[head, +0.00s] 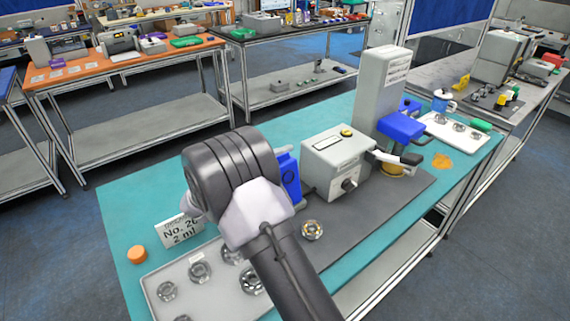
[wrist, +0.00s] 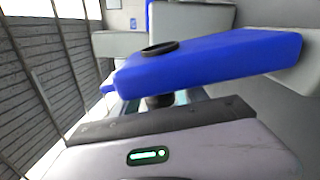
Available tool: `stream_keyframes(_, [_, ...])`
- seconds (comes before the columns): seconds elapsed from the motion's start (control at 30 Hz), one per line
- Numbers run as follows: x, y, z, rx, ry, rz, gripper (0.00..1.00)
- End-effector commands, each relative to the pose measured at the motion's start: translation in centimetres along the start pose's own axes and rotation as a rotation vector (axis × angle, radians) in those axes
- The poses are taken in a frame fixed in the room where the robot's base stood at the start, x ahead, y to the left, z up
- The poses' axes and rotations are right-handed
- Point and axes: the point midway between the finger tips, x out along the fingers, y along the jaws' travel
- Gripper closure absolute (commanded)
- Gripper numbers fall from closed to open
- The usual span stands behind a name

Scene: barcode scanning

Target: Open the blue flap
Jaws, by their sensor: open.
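A blue flap (wrist: 210,62) fills the upper middle of the wrist view, tilted, with a black ring-shaped part on its top left. In the head view a blue part (head: 289,178) shows at the left side of the grey box (head: 338,160), partly hidden by my arm. My gripper (wrist: 160,102) is open; its body with a green light fills the bottom of the wrist view, just below the flap. Whether it touches the flap cannot be told. In the head view my arm hides the gripper.
A tall grey machine (head: 381,85) with a blue block (head: 402,126) stands right of the grey box. A tray (head: 212,285) with several metal parts lies at the front left, near a "No. 26" sign (head: 181,231) and an orange cap (head: 137,254). Dark mat shows right of my arm.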

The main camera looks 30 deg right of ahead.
Motion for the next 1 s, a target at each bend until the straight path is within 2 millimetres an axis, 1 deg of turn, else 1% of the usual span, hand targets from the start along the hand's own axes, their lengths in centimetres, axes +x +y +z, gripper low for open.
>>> stream_keyframes(0.13, [-0.03,0.03,0.00,0.000,0.000,0.000,0.49])
stream_keyframes(0.17, [-0.03,0.03,0.00,0.000,0.000,0.000,0.53])
stream_keyframes(0.2, [-0.04,0.03,0.00,0.000,0.000,0.000,0.61])
stream_keyframes(0.27, [-0.04,0.02,0.00,0.000,0.000,0.000,0.73])
stream_keyframes(0.4, [-0.05,0.02,-0.01,0.000,0.000,0.000,1.00])
stream_keyframes(1.0, [-0.07,0.02,-0.01,0.000,0.000,0.000,1.00])
